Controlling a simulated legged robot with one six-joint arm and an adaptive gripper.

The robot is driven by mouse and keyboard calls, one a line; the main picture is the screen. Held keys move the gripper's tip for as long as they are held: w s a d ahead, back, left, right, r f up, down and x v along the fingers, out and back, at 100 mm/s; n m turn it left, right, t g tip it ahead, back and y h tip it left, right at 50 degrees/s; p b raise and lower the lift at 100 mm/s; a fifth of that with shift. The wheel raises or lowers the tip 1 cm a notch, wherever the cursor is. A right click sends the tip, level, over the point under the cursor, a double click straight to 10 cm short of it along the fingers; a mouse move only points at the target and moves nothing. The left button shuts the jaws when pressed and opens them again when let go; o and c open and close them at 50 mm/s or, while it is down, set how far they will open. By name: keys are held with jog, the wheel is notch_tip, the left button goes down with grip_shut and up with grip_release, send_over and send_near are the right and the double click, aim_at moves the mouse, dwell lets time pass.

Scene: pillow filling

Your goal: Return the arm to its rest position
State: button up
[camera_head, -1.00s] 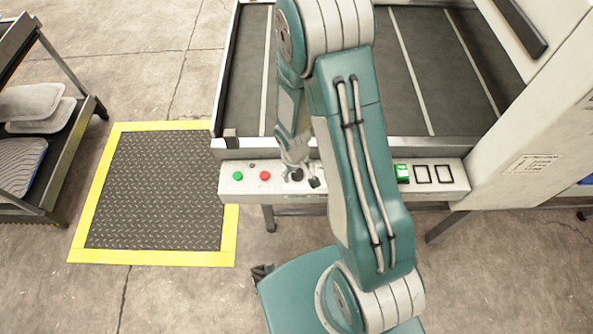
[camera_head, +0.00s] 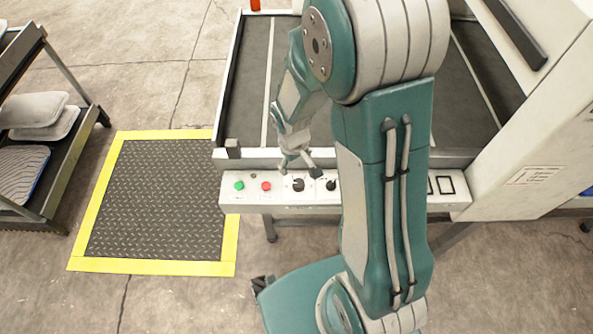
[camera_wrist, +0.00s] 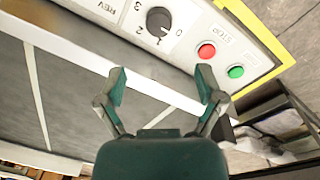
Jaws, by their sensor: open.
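My gripper (camera_head: 297,160) is at the end of my teal and grey arm, just above the front control panel (camera_head: 325,209) of the conveyor machine. In the wrist view my gripper (camera_wrist: 162,92) has its two fingers spread apart with nothing between them. Past the fingertips that view shows the panel with a black dial (camera_wrist: 158,20), a red button (camera_wrist: 206,51) and a green button (camera_wrist: 236,72). In the head view my arm is bent, and its upper links hide part of the panel and belt.
The dark conveyor belt (camera_head: 247,105) lies behind the panel, with a white machine housing (camera_head: 545,140) at right. A yellow-edged black floor mat (camera_head: 155,200) is at left. A rack (camera_head: 45,165) holding pillows (camera_head: 33,110) stands at far left. The floor by the mat is clear.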

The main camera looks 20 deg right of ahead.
jog(key=shift+r, duration=0.7)
jog(key=s+r+m+t, duration=0.1)
jog(key=s+r+t, duration=0.1)
jog(key=s+r, duration=0.5)
jog(key=s+r+m+t, duration=0.2)
jog(key=s+r, duration=0.5)
jog(key=r, duration=1.1)
jog(key=shift+d+t+y, duration=0.35)
jog(key=shift+t+y, duration=0.05)
jog(key=shift+t, duration=0.3)
